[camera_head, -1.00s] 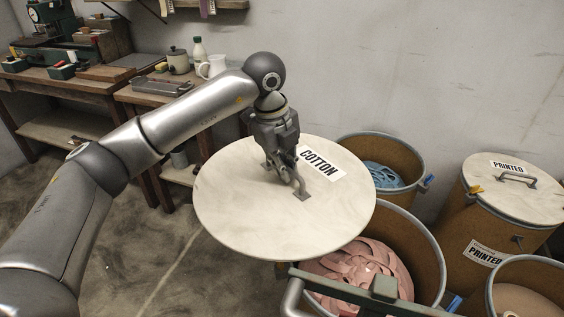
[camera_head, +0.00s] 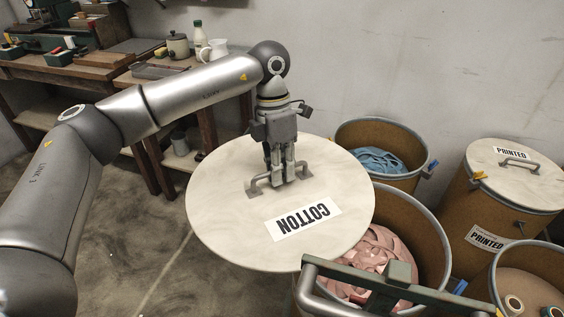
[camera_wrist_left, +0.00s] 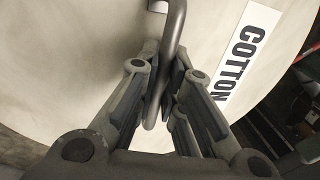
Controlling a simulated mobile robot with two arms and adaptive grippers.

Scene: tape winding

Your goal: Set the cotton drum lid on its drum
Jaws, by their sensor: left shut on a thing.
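The cotton lid (camera_head: 225,215) is a large pale round disc with a COTTON label and a grey bar handle (camera_head: 258,184). My left gripper (camera_head: 280,178) is shut on that handle and holds the lid in the air, left of the open drums. In the left wrist view the fingers (camera_wrist_left: 165,90) close around the handle bar, beside the COTTON label (camera_wrist_left: 240,50). One open drum (camera_head: 432,235) with pink strips stands right of the lid, partly hidden by it. Another open drum (camera_head: 405,140) with blue strips stands behind. No open drum's label shows. My right gripper is not in view.
A lidded drum (camera_head: 515,185) marked PRINTED stands at the right. An open drum (camera_head: 530,285) with spools is at the lower right. A green rail (camera_head: 400,285) crosses the front. Benches with tools and jugs line the left wall.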

